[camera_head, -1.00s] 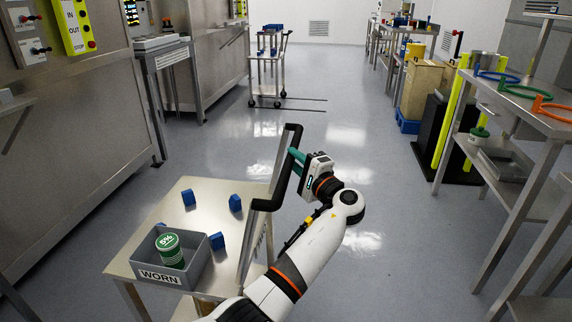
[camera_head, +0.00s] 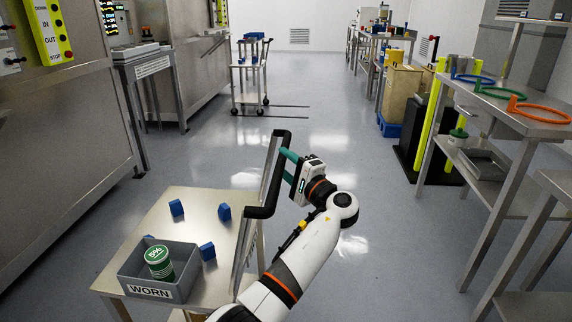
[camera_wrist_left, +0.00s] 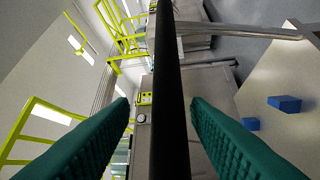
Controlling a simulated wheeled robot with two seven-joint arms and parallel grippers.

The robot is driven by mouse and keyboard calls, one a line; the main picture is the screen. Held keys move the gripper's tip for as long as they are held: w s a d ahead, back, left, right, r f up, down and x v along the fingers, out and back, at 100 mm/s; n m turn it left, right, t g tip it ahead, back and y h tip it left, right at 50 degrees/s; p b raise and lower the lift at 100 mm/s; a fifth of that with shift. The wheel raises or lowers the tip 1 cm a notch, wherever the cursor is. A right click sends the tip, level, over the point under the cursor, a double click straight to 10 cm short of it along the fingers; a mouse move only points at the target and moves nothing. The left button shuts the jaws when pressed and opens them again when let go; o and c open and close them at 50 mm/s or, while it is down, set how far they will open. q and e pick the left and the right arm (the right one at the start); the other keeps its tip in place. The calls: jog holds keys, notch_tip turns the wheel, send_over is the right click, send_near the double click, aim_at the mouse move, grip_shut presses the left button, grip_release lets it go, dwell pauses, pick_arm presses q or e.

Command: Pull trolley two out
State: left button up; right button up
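A near steel trolley (camera_head: 185,207) stands at lower left with a black push handle (camera_head: 272,175) on its right side. A grey bin marked WORN (camera_head: 128,268) on its top holds a green-and-white can (camera_head: 158,261). Several blue blocks (camera_head: 224,212) lie beside it. My left gripper (camera_head: 287,158) is at the handle. In the left wrist view the black bar (camera_wrist_left: 171,100) runs between the two teal fingers (camera_wrist_left: 160,105), with gaps on both sides. A second trolley (camera_head: 249,80) with blue items stands far back. I see no number on either trolley. My right gripper is out of view.
Steel cabinets (camera_head: 62,150) line the left side. A steel table (camera_head: 525,115) with blue, green and orange rings stands at right, near yellow posts (camera_head: 432,125) and a blue pallet (camera_head: 389,127). The floor (camera_head: 330,110) between is clear.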

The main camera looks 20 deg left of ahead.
pick_arm(q)
jog(key=shift+f, duration=0.1)
jog(key=v, duration=1.2)
